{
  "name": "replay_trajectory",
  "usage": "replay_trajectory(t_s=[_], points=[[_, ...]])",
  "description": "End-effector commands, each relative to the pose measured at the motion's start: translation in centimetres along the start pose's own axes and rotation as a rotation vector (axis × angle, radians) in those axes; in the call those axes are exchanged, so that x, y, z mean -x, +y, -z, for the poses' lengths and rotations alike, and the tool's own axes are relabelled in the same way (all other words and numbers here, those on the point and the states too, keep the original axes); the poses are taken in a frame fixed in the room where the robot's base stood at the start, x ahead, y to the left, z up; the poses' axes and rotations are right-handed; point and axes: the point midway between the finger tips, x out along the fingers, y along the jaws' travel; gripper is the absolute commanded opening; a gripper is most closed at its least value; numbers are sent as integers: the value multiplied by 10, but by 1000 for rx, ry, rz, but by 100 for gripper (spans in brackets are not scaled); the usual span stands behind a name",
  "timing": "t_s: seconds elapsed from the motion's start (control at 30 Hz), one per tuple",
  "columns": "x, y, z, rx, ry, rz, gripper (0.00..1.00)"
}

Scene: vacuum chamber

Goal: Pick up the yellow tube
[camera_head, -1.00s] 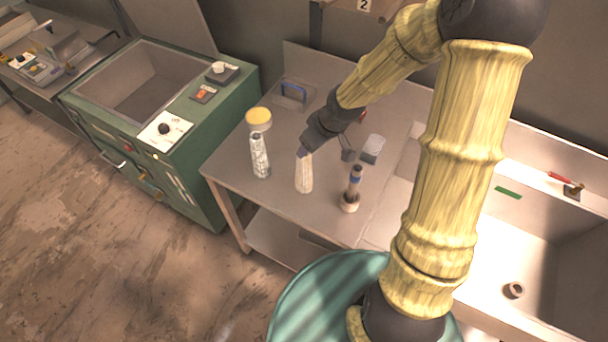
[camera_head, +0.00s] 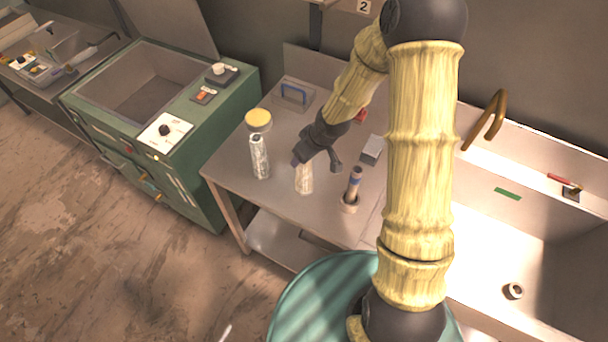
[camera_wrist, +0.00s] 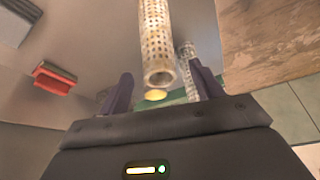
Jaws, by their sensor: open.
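A pale yellowish tube (camera_head: 304,180) stands upright on the workbench in the head view. My gripper (camera_head: 317,164) is just above and behind its top end, with one finger on each side. In the wrist view a perforated pale tube (camera_wrist: 154,40) lies between the lines of my open fingers (camera_wrist: 162,88), its round open end facing the camera. It appears to be the same tube, and I see no contact with the fingers. A second, whiter patterned tube (camera_head: 260,158) stands to the left; it shows behind in the wrist view (camera_wrist: 187,52).
A yellow-topped round container (camera_head: 258,119) stands behind the whiter tube. A dark and blue upright piece in a ring base (camera_head: 351,190) stands close on the right. A grey block (camera_head: 372,150) is behind it. A sink (camera_head: 490,255) lies right; a green machine (camera_head: 160,130) left.

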Motion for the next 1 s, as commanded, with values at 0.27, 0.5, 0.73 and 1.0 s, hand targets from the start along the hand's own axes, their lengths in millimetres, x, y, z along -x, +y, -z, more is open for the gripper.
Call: replay_trajectory(t_s=[0.27, 0.5, 0.73, 1.0], points=[[-30, 0, 1, 1, -3, 3, 66], [-45, 0, 1, 0, -1, 0, 66], [-45, 0, 1, 1, 0, 0, 66], [-45, 0, 1, 1, 0, 0, 64]])
